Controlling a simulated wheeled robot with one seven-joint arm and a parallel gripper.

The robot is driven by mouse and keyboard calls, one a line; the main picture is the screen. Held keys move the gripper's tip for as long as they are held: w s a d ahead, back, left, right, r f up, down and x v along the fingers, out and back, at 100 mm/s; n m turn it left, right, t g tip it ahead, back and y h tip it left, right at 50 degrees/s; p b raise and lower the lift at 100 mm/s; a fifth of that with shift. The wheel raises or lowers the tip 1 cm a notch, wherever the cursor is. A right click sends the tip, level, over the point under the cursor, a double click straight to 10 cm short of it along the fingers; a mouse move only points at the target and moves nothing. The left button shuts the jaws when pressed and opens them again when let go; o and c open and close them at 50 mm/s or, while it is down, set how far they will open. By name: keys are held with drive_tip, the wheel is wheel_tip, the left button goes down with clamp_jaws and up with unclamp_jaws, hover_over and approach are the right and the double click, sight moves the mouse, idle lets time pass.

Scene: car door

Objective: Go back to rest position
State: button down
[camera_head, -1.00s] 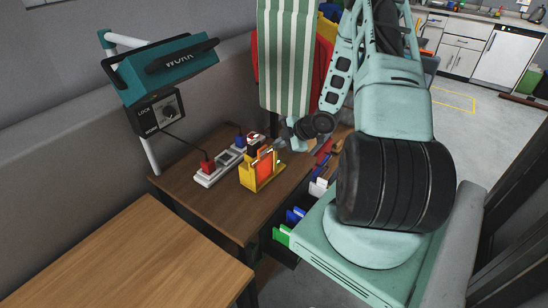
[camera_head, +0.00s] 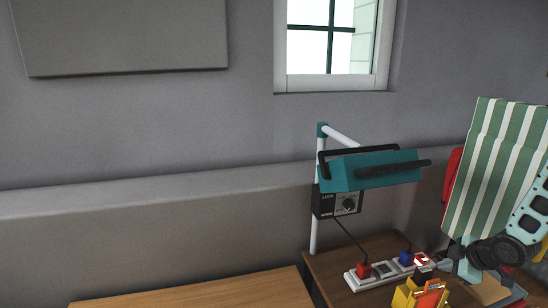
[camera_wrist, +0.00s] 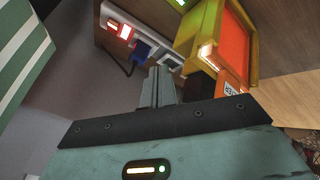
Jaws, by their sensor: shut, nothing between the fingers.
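My gripper (camera_wrist: 158,86) shows in the wrist view with its two fingers together and nothing between them. It points toward the wooden desk, close to a yellow holder with an orange front (camera_wrist: 222,40) and a power strip (camera_wrist: 140,38). In the head view only part of my arm shows at the right edge, beside the yellow holder (camera_head: 420,294).
A teal lamp-like unit (camera_head: 372,168) on a white post stands behind the desk (camera_head: 345,262). A green-and-white striped panel (camera_head: 495,165) hangs near my arm. The power strip (camera_head: 385,270) carries red and blue plugs. Another wooden table (camera_head: 210,295) is at front left.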

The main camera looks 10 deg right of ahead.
drive_tip(key=a+r, duration=0.1)
drive_tip(key=r, duration=0.1)
drive_tip(key=a+r+m+g+h, duration=0.1)
drive_tip(key=a, duration=0.1)
drive_tip(key=a+r+m, duration=0.1)
drive_tip(key=a+r, duration=0.1)
drive_tip(key=shift+w+r+g, duration=0.3)
drive_tip(key=shift+w+r, duration=0.05)
drive_tip(key=shift+w, duration=0.05)
drive_tip(key=s+a+r+m+g, duration=0.1)
drive_tip(key=s+a+r+m, duration=0.4)
drive_tip(key=a, duration=0.4)
drive_tip(key=s+a+r+m+g, duration=0.25)
drive_tip(key=s+a+r, duration=0.3)
drive_tip(key=a, duration=0.35)
drive_tip(key=s+a+n+g+b, duration=0.1)
drive_tip(key=s+a+n, duration=0.2)
drive_tip(key=s+a, duration=0.4)
drive_tip(key=s+a+n+g+b, duration=0.1)
drive_tip(key=s+a+n, duration=0.3)
drive_tip(key=s+a, duration=0.3)
drive_tip(key=a, duration=0.5)
drive_tip(key=shift+a+r+y+b, duration=0.15)
drive_tip(key=shift+y+b, duration=0.15)
drive_tip(key=shift+b, duration=0.1)
